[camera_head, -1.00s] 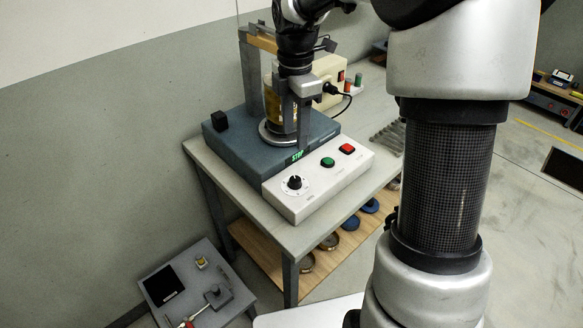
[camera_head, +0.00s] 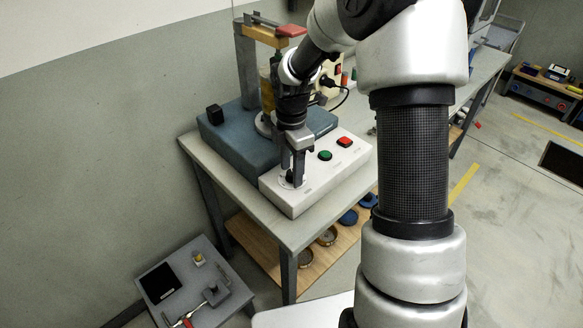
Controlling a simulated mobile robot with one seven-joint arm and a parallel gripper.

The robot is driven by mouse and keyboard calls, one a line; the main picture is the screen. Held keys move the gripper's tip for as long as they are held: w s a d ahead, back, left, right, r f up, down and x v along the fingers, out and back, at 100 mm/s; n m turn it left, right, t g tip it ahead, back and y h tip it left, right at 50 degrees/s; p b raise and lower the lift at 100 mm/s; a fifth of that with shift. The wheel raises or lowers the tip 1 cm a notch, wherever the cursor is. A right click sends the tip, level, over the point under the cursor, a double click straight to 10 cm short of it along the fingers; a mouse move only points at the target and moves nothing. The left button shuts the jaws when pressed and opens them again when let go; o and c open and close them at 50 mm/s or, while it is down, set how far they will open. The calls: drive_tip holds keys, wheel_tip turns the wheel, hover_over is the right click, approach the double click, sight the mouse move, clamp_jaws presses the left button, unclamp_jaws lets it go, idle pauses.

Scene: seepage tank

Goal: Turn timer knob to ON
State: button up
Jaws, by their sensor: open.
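The timer knob (camera_head: 289,177) is a small black dial on the left end of the white control panel (camera_head: 312,191). My gripper (camera_head: 293,175) is open and points down at the knob, with its fingers around or just over it. The fingers hide part of the knob, so its pointer cannot be read and contact cannot be told. A green button (camera_head: 325,155) and a red button (camera_head: 345,142) sit on the panel to the right of the knob. The STOP display seen earlier is hidden behind my gripper.
The blue-grey tank base (camera_head: 232,139) with a black block (camera_head: 214,115) stands behind the panel on the table (camera_head: 213,163). A column with a wooden arm (camera_head: 262,35) rises behind my wrist. A low side table (camera_head: 222,301) holds small tools at lower left.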

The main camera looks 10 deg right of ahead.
drive_tip(key=c, duration=1)
drive_tip(key=shift+c, duration=0.2)
drive_tip(key=shift+m, duration=0.4)
drive_tip(key=m, duration=0.4)
drive_tip(key=shift+m, duration=0.3)
drive_tip(key=m, duration=0.5)
drive_tip(key=shift+w, duration=0.1)
drive_tip(key=m, duration=0.6)
drive_tip(key=shift+r+m, duration=0.1)
drive_tip(key=shift+m, duration=0.3)
drive_tip(key=m, duration=0.6)
drive_tip(key=shift+d+m, duration=0.15)
drive_tip(key=shift+m, duration=0.15)
